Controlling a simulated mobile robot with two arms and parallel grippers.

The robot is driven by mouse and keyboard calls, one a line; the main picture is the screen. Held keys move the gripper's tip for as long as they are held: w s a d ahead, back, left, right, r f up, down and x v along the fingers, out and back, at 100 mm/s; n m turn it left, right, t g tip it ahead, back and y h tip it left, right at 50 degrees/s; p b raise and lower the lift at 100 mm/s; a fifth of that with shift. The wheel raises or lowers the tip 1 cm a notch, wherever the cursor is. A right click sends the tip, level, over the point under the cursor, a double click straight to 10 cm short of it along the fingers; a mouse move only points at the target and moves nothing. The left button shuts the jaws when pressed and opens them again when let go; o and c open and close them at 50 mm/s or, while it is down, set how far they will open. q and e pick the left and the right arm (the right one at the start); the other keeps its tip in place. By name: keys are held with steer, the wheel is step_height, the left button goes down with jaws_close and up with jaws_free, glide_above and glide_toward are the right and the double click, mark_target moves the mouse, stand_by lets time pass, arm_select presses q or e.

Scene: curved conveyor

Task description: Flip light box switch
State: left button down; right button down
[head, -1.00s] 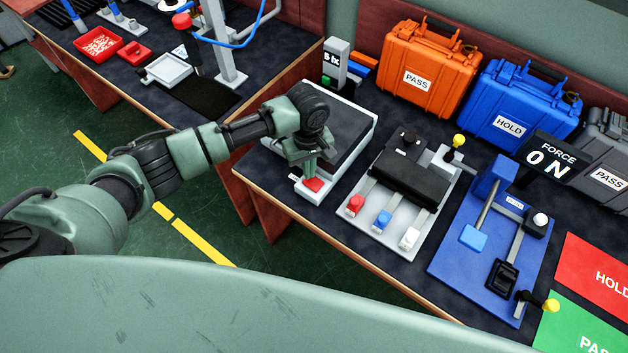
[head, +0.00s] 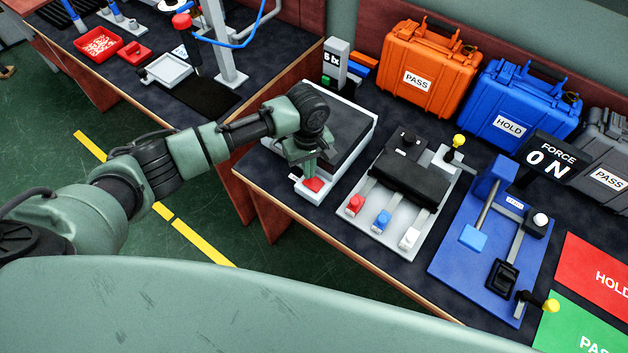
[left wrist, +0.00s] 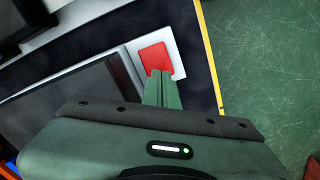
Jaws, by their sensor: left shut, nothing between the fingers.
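The light box (head: 347,134) is a pale box with a dark panel on the table. Its red switch (head: 313,185) is on a white plate at the box's near corner. The switch also shows in the left wrist view (left wrist: 156,57), just beyond my fingertips. My left gripper (head: 306,176) is shut and empty, pointing down at the switch's edge. In the left wrist view the two green fingers (left wrist: 161,78) are together and overlap the near edge of the red switch. I cannot tell whether they touch or press it. My right gripper is not in view.
A grey fixture (head: 449,195) with red, blue and white tabs stands right of the light box. A blue fixture (head: 450,262) is farther right. Orange (head: 430,68) and blue (head: 520,105) cases stand behind. The table's front edge runs close to the switch.

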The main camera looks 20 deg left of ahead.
arm_select(q)
steer(key=shift+f+b, duration=0.4)
steer(key=shift+f, duration=0.7)
stand_by(0.7)
steer(key=shift+s, duration=0.1)
step_height(320, 180, up, 7)
steer(key=p, duration=0.9)
steer(key=shift+r, duration=0.1)
stand_by(0.4)
